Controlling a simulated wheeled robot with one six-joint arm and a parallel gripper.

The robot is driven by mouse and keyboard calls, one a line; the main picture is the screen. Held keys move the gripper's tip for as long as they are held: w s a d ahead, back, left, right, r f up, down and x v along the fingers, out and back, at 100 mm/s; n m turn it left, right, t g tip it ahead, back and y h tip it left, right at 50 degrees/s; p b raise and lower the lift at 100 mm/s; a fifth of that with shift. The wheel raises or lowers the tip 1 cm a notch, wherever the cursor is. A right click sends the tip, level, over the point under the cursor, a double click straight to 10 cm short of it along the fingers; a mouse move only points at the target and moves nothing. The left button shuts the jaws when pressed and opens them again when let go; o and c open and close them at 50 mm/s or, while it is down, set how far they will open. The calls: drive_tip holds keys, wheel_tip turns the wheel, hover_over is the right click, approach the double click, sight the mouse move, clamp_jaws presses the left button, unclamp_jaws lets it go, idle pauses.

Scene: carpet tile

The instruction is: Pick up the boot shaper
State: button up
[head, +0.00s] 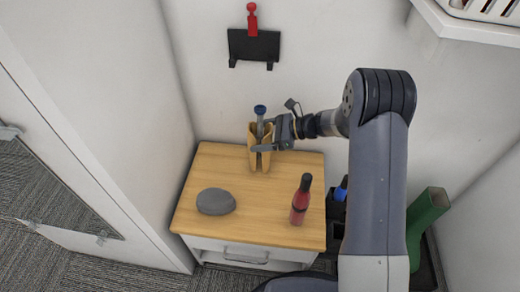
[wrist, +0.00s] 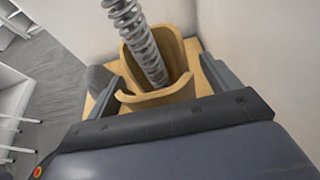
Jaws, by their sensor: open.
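The boot shaper (head: 254,160) stands upright at the back of the wooden cabinet top, near the wall. It has tan, curved halves and a metal spring shaft with a blue knob (head: 260,109) on top. In the wrist view its tan body (wrist: 160,98) and coiled spring (wrist: 138,38) fill the middle. My gripper (head: 262,147) reaches in from the right at the shaper's upper part. It is open, with one finger on either side of the tan body in the wrist view (wrist: 165,80). I cannot tell whether the fingers touch it.
The cabinet top (head: 260,205) also holds a grey rounded stone-like object (head: 216,202) at front left and a red bottle (head: 300,201) at front right. A black wall holder with a red item (head: 252,22) hangs above. A green tube (head: 428,215) stands right of the cabinet.

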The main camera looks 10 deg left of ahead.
drive_tip(key=shift+a+f, duration=0.1)
drive_tip(key=shift+a, duration=0.15)
drive_tip(key=c, duration=1.6)
drive_tip(key=shift+c, duration=0.2)
